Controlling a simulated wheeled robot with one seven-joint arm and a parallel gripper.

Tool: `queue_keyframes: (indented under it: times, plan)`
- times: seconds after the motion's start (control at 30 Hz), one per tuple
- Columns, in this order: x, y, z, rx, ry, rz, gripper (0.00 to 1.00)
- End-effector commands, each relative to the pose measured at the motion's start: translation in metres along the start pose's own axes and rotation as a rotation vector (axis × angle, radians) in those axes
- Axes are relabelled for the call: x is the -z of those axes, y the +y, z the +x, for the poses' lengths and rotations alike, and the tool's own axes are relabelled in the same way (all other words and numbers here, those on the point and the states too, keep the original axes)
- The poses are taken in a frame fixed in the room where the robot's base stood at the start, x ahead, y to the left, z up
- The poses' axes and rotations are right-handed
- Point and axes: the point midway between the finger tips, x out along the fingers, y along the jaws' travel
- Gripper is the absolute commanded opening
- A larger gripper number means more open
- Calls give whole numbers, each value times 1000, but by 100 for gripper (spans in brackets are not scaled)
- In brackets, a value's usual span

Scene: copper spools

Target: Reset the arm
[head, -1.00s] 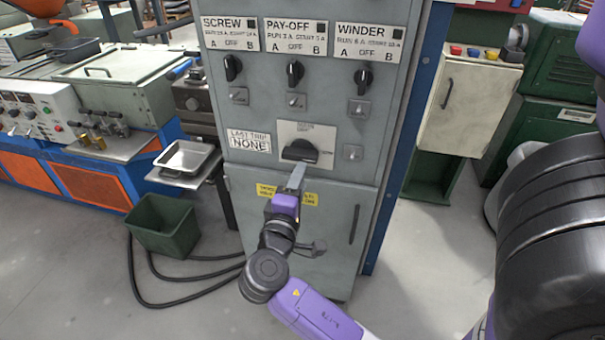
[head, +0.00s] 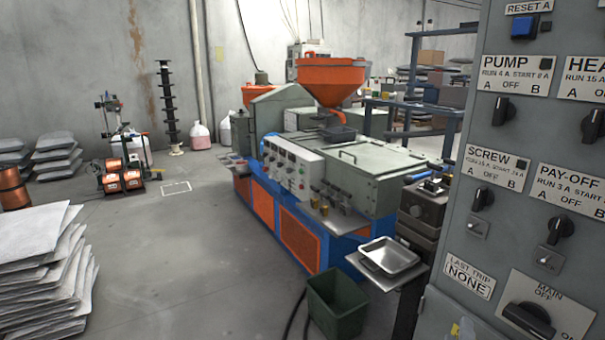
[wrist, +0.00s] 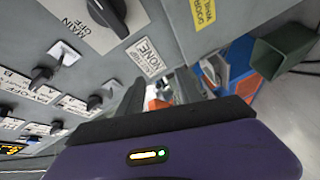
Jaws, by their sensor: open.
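My gripper (wrist: 158,88) shows in the wrist view with its fingers apart and nothing visible between them. It is close to the grey control cabinet, near the LAST TRIP NONE label (wrist: 147,57). The black MAIN switch knob (wrist: 107,14) lies at the top of the wrist view, up and left of the fingers. I cannot tell if a finger touches the panel. In the head view the cabinet (head: 455,225) stands at the right edge, with the MAIN knob (head: 530,321) low on it. My arm and gripper are outside the head view.
An orange-and-blue machine (head: 300,240) with an orange hopper (head: 332,80) stands mid-view. A metal tray (head: 389,258) and a green bin (head: 337,303) sit between it and the cabinet. Stacked grey sacks (head: 40,265) are at left. Floor between sacks and machine is clear.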

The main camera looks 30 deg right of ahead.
Motion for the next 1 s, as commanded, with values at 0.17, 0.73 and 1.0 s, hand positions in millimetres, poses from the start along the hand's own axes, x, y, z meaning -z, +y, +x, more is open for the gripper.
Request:
queue_keyframes:
  times: [0.17, 0.73, 1.0]
  plan:
    - [36, -44, -64, 215, 302, 214, 42]
    - [12, -9, -294, 768, 607, 965, 42]
    - [-34, 2, -339, 899, 482, 1007, 42]
